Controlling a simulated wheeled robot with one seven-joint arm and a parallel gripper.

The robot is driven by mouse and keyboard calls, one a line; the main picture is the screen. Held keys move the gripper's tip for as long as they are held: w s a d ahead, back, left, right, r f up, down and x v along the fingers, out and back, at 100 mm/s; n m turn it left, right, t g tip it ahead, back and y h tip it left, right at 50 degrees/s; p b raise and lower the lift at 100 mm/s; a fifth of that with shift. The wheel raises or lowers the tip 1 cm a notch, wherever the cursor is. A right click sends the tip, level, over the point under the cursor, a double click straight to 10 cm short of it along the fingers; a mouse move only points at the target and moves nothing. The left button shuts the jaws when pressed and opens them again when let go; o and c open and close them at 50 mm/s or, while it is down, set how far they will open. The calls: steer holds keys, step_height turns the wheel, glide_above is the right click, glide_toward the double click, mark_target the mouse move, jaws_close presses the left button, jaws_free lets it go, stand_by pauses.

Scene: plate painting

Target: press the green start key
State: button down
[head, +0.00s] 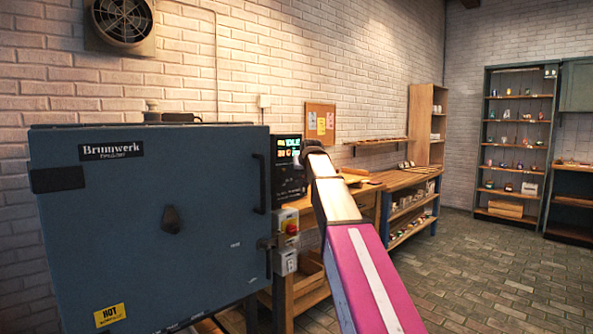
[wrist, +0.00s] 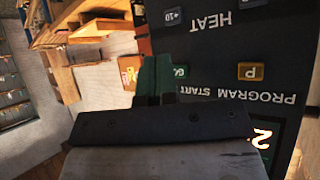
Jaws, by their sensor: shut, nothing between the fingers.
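The kiln's black control panel (wrist: 225,60) fills the right of the wrist view, with its lettering upside down. The green start key (wrist: 180,71) shows there, beside the word START and partly covered by my gripper. My gripper (wrist: 156,75) is shut and empty, its fingertips at the left edge of that key. I cannot tell whether they touch it. In the head view the panel (head: 289,182) is on the kiln's right, its lit screen (head: 288,146) reading IDLE. My arm reaches up to it and hides part of it; the key cannot be made out there.
The blue kiln (head: 150,220) stands at the left with its door shut and a yellow HOT label (head: 109,315). A red knob (head: 291,228) sits below the panel.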

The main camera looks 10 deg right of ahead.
steer(key=shift+w, duration=0.1)
stand_by(0.7)
steer(key=shift+w+a, duration=0.25)
steer(key=shift+w+a, duration=0.2)
steer(key=shift+w, duration=0.1)
stand_by(0.9)
steer(key=shift+s, duration=0.1)
steer(key=shift+s+d, duration=0.4)
steer(key=shift+s, duration=0.15)
stand_by(0.4)
steer(key=s+d, duration=0.1)
steer(key=s, duration=0.1)
steer(key=s+d, duration=0.2)
stand_by(0.4)
stand_by(0.4)
